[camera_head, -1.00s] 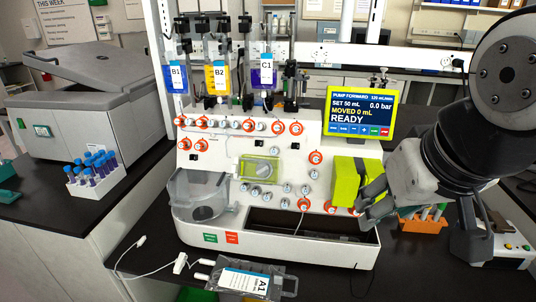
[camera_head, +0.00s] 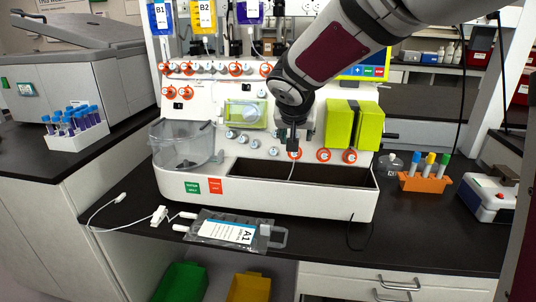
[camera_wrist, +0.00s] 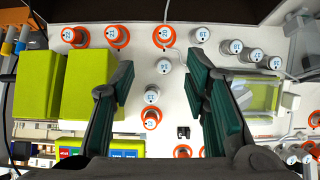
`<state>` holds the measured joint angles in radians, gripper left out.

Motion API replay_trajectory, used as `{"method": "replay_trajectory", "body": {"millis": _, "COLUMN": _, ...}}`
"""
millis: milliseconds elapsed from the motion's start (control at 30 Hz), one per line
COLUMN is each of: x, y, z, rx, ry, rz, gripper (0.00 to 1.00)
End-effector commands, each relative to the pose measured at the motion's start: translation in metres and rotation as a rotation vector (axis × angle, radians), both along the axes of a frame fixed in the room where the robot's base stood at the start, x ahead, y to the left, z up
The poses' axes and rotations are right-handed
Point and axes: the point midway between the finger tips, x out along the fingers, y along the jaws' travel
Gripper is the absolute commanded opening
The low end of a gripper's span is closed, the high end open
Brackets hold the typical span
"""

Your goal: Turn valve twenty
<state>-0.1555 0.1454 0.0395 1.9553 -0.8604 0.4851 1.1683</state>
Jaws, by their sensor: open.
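Several knobs sit on the white cell processor's front panel. Valve twenty appears to be the orange-ringed knob (camera_wrist: 164,37) at the top middle of the wrist view; its upside-down label is hard to read. In the head view this knob (camera_head: 294,155) is the leftmost of the low orange-ringed ones, partly hidden by my gripper (camera_head: 291,143). In the wrist view my gripper (camera_wrist: 160,63) is open and empty, with its two green-padded fingers apart. The knob lies just beyond the fingertips, roughly centred between them. I cannot tell the remaining distance; no contact shows.
Two orange-ringed knobs (camera_wrist: 117,36) (camera_wrist: 73,36) and a white knob (camera_wrist: 200,35) flank it. Green pump blocks (camera_head: 353,125) stand to the right. A dark open trough (camera_head: 262,173) lies below. A labelled bag (camera_head: 228,232) lies in front; an orange tube rack (camera_head: 425,182) stands right.

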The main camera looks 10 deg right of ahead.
Motion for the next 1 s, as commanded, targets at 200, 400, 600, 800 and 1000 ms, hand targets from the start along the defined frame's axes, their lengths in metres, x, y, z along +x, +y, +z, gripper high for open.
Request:
{"method": "replay_trajectory", "body": {"millis": 200, "x": 0.017, "y": 0.004, "z": -0.016, "rx": 0.008, "ry": -0.009, "rz": 0.002, "gripper": 0.42}}
{"method": "replay_trajectory", "body": {"millis": 400, "x": 0.036, "y": -0.003, "z": -0.037, "rx": 0.008, "ry": -0.007, "rz": 0.002, "gripper": 0.42}}
{"method": "replay_trajectory", "body": {"millis": 600, "x": 0.062, "y": -0.012, "z": -0.066, "rx": 0.007, "ry": -0.005, "rz": 0.000, "gripper": 0.42}}
{"method": "replay_trajectory", "body": {"millis": 800, "x": 0.086, "y": -0.020, "z": -0.090, "rx": 0.007, "ry": -0.008, "rz": 0.001, "gripper": 0.42}}
{"method": "replay_trajectory", "body": {"millis": 1000, "x": 0.100, "y": -0.024, "z": -0.104, "rx": 0.008, "ry": -0.009, "rz": 0.001, "gripper": 0.42}}
